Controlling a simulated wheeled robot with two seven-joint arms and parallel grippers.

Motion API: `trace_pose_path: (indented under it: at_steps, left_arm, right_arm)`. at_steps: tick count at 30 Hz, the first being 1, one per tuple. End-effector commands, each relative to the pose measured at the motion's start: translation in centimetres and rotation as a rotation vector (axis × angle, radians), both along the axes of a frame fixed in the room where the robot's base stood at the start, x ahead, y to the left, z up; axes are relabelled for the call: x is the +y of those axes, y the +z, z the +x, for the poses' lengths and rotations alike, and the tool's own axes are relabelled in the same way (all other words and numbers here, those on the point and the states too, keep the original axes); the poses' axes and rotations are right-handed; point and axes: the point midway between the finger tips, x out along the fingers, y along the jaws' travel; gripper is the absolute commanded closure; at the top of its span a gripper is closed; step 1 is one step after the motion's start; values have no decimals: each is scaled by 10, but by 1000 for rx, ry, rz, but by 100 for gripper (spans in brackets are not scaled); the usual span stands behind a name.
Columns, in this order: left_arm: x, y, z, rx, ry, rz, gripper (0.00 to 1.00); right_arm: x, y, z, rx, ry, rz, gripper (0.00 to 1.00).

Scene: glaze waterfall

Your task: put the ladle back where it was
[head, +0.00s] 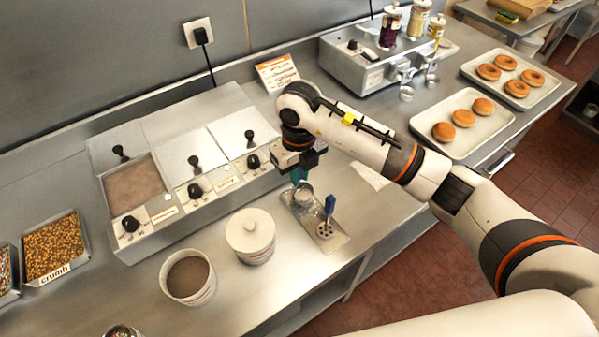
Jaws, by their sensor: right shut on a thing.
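The ladle has a teal handle (299,175) and a metal bowl (304,191). My right gripper (298,167) is shut on the upper part of its handle and partly hides it. The ladle is upright, with its bowl at the back end of a small metal rest tray (331,245). I cannot tell whether the bowl touches the tray. A slotted tool with a blue handle (329,206) stands in the front part of the same tray. My left gripper is not in view.
A warmer with lidded wells and one open brown well (134,187) stands left of the gripper. A lidded white pot (251,239) and an open pot (188,276) stand in front. Doughnut trays (468,146) lie at right. Bare counter (300,268) lies before the rest tray.

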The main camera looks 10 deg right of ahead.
Motion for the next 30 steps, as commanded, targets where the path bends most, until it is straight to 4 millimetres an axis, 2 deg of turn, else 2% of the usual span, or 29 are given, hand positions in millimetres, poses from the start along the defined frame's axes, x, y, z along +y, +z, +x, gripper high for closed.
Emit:
trace_pose_path:
  at_steps: [3, 13, 14, 17, 18, 28, 30]
  left_arm:
    - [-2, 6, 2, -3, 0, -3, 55]
    - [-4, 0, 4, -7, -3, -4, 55]
    - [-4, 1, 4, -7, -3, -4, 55]
    - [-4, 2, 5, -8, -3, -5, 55]
    - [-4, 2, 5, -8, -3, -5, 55]
    - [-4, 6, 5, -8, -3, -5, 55]
    - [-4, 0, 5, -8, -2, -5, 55]
  right_arm:
    - [0, -11, -1, 1, 0, 0, 100]
    - [0, -17, 0, -1, 1, -1, 100]
    - [0, -16, 0, 0, 1, -1, 81]
    - [0, -15, 0, 0, 1, -1, 64]
    - [0, -15, 0, 0, 1, -1, 62]
    - [0, -10, 0, -1, 0, 0, 62]
    - [1, -6, 1, -5, 1, 2, 62]
